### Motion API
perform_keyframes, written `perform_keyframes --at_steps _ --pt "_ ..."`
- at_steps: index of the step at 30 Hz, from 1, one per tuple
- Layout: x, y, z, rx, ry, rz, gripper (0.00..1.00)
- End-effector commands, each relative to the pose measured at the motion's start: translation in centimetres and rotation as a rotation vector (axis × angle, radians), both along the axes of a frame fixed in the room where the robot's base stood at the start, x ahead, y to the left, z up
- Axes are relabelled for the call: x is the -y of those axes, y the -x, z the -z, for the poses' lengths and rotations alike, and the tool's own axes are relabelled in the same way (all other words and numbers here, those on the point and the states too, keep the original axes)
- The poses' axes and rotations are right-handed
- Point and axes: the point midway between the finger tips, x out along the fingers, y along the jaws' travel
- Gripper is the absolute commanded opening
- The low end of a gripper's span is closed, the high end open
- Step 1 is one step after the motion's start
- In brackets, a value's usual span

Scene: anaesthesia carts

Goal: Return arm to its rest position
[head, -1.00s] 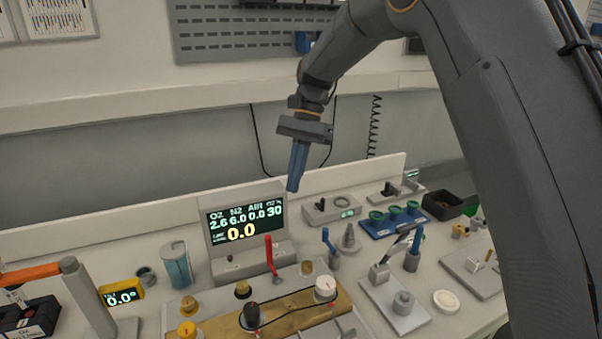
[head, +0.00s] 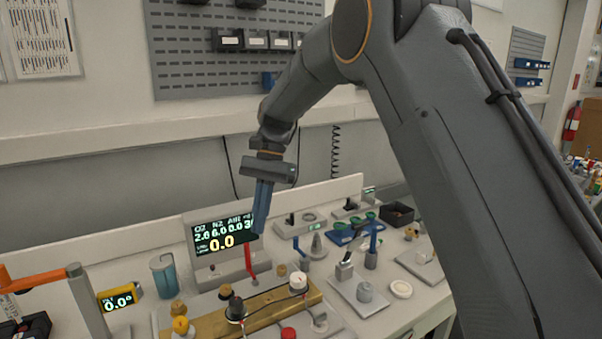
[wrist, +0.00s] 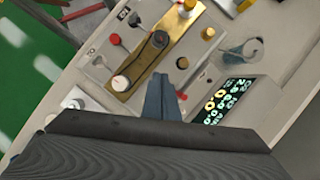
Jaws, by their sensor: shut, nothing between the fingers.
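My gripper (head: 260,207) points down in the head view, its blue fingers closed together with nothing between them. It hangs above the bench, in front of the right part of the gas display (head: 205,232), whose digits it partly covers. My arm comes in from the upper right and bends down to the wrist. In the wrist view the closed fingers (wrist: 162,90) show at the middle, with the display (wrist: 228,100) to their right and the brass plate (wrist: 165,40) above them. The fingertips appear clear of the things on the bench.
A red lever (head: 248,262) stands just below my fingers. The brass manifold (head: 270,304) with knobs lies at the front. A clear blue cup (head: 164,276) and a yellow angle display (head: 119,299) are at left. A blue tray with green cups (head: 345,236) is at right.

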Motion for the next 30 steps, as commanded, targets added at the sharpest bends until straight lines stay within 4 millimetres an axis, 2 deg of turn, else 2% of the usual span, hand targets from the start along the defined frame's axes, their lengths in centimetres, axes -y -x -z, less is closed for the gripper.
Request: perform_keyframes --at_steps 2,11,20,23,26,30 --pt "0.1 -0.1 0.0 0.000 0.000 0.002 0.00" --pt "4.2 0.2 0.9 0.055 -0.001 -0.007 0.00" --pt "9.9 2.1 2.6 0.148 0.007 -0.059 0.00" --pt "12.7 3.5 3.5 0.191 0.015 -0.091 0.00" --pt "16.3 5.7 4.7 0.246 0.027 -0.138 0.00" --pt "21.8 10.2 6.6 0.340 0.054 -0.231 0.00"
